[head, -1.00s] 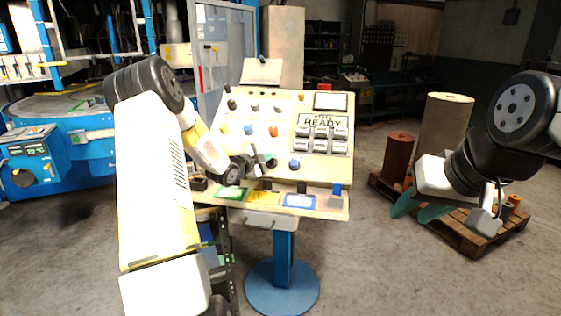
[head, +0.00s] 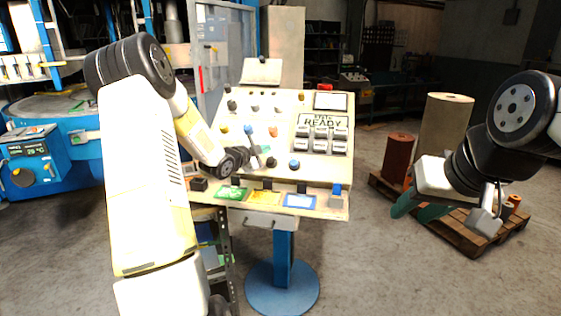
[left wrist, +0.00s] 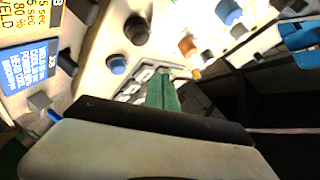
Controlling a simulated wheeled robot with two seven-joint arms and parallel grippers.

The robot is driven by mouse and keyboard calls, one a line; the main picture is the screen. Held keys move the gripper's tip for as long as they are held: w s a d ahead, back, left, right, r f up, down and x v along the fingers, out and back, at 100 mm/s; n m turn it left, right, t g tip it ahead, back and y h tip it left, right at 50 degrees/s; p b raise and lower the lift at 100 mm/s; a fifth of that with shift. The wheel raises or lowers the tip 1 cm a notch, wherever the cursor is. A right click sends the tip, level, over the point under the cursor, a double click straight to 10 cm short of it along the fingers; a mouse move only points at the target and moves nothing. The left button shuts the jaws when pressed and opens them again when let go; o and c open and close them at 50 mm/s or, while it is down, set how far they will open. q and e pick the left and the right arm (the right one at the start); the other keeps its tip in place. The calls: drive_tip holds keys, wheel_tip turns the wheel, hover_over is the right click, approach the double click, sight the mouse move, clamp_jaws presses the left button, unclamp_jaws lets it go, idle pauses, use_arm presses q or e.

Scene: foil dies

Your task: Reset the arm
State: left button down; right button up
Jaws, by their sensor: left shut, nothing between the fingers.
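The control console (head: 225,120) stands in the middle of the head view, with a sloped panel of knobs and buttons and a screen reading READY. My left gripper (head: 262,158) is in front of the panel's lower left part, mostly hidden by its wrist. In the left wrist view its green fingers (left wrist: 163,92) are together with nothing between them, over the panel's buttons. I cannot tell whether it touches the panel. My right gripper (head: 416,208) hangs at the right, away from the console, its green fingers apart and empty.
Green, yellow and blue cards (head: 300,201) lie along the console's lower ledge. A wooden pallet (head: 455,235) with rolls stands beyond my right gripper. A blue machine (head: 80,150) is at the left.

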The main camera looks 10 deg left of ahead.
idle(0.3)
use_arm(q)
drive_tip(key=s+d+r+n+g+y, duration=0.1)
drive_tip(key=s+r+n+g+y, duration=0.1)
drive_tip(key=s+r+n, duration=0.45)
drive_tip(key=s+d+r+n+g+y, duration=0.1)
drive_tip(key=s+r+g+y, duration=0.2)
drive_tip(key=s, duration=0.6)
drive_tip(key=s+d+n+g+h, duration=0.1)
drive_tip(key=s+d+n+g, duration=0.1)
drive_tip(key=s, duration=1.1)
drive_tip(key=s+d+n+g+h, duration=0.1)
drive_tip(key=s+d+n, duration=0.3)
drive_tip(key=s, duration=1)
drive_tip(key=shift+d+n+g, duration=0.25)
drive_tip(key=shift+n+g, duration=0.15)
drive_tip(key=shift+n, duration=0.35)
drive_tip(key=shift+w+r, duration=0.1)
